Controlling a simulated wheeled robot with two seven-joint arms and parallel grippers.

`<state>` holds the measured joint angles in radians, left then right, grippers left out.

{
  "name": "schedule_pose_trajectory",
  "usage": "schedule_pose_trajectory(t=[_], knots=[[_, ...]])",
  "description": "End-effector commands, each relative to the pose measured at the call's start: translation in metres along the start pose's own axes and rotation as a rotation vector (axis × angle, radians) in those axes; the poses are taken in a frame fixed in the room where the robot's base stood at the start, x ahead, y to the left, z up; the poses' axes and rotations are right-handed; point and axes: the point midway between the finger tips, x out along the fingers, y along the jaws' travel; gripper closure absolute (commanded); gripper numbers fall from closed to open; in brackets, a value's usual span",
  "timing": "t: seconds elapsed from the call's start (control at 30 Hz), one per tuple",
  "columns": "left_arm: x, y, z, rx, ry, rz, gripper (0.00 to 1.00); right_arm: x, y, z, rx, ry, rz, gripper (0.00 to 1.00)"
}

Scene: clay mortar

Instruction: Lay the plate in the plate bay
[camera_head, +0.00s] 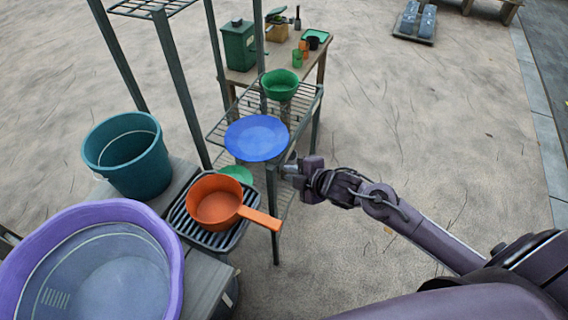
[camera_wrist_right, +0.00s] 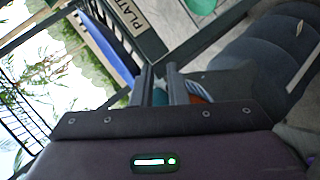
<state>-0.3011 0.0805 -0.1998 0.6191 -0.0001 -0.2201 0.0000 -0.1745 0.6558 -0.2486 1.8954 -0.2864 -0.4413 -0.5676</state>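The blue plate (camera_head: 257,138) lies face up at the near end of the wire rack's shelf (camera_head: 215,133), and its far side overlaps the shelf wires. In the right wrist view, the plate (camera_wrist_right: 106,45) shows nearly edge-on, beside a shelf rail with a "PLATE" label (camera_wrist_right: 128,17). My right gripper (camera_head: 287,170) is just off the plate's near right edge. In the wrist view, its two fingers (camera_wrist_right: 160,88) stand apart with a narrow gap, and the plate is outside them, to the left. I cannot tell whether a finger touches the plate. My left gripper is not in view.
A green bowl (camera_head: 281,83) sits farther back on the rack. An orange pan (camera_head: 215,203) rests on a black drainer at the near left, beside a teal bucket (camera_head: 127,160) and a purple basin (camera_head: 165,240). Open ground lies to the right.

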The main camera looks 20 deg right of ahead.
Motion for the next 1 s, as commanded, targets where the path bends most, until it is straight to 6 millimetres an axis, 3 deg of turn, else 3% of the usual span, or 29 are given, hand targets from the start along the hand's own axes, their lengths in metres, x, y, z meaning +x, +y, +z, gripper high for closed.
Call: schedule_pose_trajectory(t=[0.1, 0.2, 0.63, 0.77, 1.0], knots=[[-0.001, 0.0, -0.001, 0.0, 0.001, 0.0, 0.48, -0.014, 0.021, -0.024, -0.094, 0.04, 0.025, 0.87], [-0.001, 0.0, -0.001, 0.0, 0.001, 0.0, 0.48, -0.021, 0.03, -0.036, -0.139, 0.06, 0.036, 0.87], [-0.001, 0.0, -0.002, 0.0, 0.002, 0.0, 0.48, -0.024, 0.034, -0.042, -0.16, 0.068, 0.042, 0.87], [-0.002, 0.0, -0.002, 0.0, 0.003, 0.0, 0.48, -0.016, 0.035, -0.042, -0.158, 0.068, 0.043, 0.87], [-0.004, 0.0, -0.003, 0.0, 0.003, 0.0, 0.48, 0.019, 0.037, -0.044, -0.155, 0.068, 0.044, 0.87]])
